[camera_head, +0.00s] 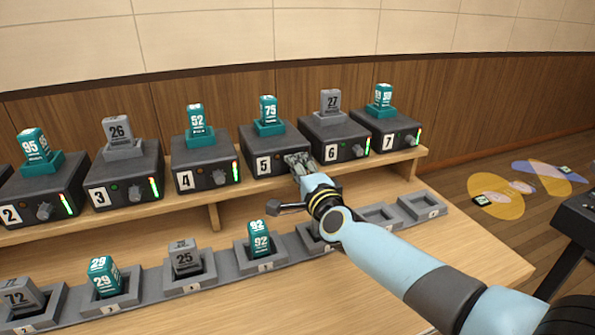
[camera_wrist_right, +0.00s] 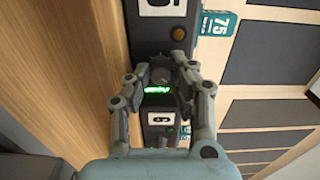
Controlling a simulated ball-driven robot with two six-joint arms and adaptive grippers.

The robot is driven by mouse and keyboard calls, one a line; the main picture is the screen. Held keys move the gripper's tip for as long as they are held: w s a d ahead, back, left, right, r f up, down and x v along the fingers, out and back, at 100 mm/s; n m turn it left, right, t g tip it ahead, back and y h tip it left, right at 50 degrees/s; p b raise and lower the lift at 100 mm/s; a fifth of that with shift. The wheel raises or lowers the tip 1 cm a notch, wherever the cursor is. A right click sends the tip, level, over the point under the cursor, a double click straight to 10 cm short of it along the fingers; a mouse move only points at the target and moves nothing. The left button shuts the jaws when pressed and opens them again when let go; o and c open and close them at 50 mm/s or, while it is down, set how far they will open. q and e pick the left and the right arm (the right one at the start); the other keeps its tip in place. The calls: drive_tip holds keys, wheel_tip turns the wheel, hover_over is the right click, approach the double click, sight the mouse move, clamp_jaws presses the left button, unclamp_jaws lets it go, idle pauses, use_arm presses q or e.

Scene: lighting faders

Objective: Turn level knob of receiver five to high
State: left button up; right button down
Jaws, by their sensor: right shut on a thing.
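Receiver five (camera_head: 276,141) is a dark box with a white 5 label (camera_head: 263,166), on the raised wooden shelf. It holds a teal block marked 75 (camera_head: 268,108). My right gripper (camera_head: 298,160) reaches its front face at the right side and covers the knob in the head view. In the right wrist view, the level knob (camera_wrist_right: 160,74) sits between the fingertips of my right gripper (camera_wrist_right: 162,82), which is shut on it. A lit green level strip (camera_wrist_right: 157,91) shows beside the knob, partly framed by the fingers. My left gripper is not in view.
Receiver six (camera_head: 338,132) stands close on the right, and receiver four (camera_head: 206,158) on the left. A row of grey holders with numbered blocks, such as a teal 92 (camera_head: 259,240), lies on the lower desk below my arm.

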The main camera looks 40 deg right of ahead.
drive_tip(key=shift+f+m+b, duration=0.15)
drive_tip(key=shift+m+b, duration=2.2)
drive_tip(key=shift+m, duration=6.85)
drive_tip(key=c, duration=1.4)
unclamp_jaws()
drive_tip(key=shift+c, duration=0.2)
drive_tip(key=v, duration=1.2)
